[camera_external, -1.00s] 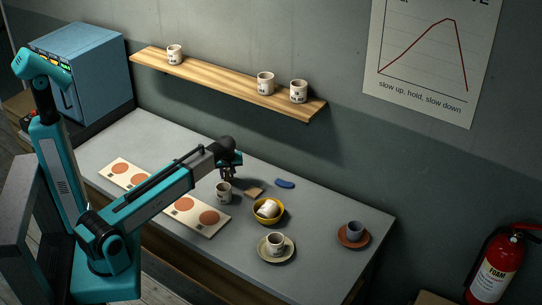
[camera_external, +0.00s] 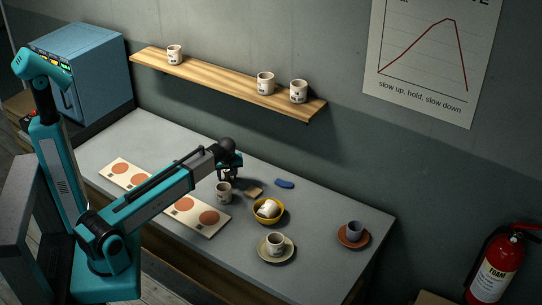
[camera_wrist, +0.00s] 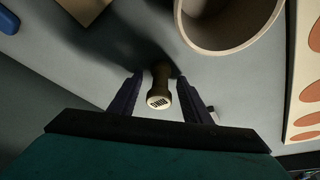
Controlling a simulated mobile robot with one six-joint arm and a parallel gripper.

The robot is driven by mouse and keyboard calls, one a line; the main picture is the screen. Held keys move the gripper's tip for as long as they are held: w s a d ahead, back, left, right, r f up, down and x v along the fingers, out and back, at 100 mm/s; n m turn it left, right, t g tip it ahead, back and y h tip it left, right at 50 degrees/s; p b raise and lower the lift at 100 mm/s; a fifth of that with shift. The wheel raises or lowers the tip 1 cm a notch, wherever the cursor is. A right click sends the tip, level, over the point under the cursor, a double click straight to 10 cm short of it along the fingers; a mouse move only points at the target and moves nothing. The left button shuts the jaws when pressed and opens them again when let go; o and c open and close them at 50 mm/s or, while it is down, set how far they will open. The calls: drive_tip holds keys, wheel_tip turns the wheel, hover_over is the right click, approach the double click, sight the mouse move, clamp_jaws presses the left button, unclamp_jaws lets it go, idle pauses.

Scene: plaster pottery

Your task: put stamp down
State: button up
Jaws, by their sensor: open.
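The stamp (camera_wrist: 160,90) is a small brownish piece with a pale, dark-marked round end. In the wrist view it lies between the two dark fingers of my open gripper (camera_wrist: 160,86), with a gap on either side. In the external view my gripper (camera_external: 230,175) is low over the grey table, just behind a white mug (camera_external: 224,193); the stamp is too small to make out there. The stamp appears to be on the table, its lower part partly shadowed.
The mug's rim (camera_wrist: 233,48) is close beside the stamp. A tan block (camera_external: 253,192), a blue piece (camera_external: 285,184) and a yellow bowl (camera_external: 281,216) holding a mug are to the right. A pale board with orange discs (camera_external: 208,217) lies in front.

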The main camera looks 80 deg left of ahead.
drive_tip(key=shift+r, duration=0.2)
drive_tip(key=b+v, duration=0.2)
drive_tip(key=v, duration=1)
drive_tip(key=shift+d+f, duration=0.1)
idle(0.9)
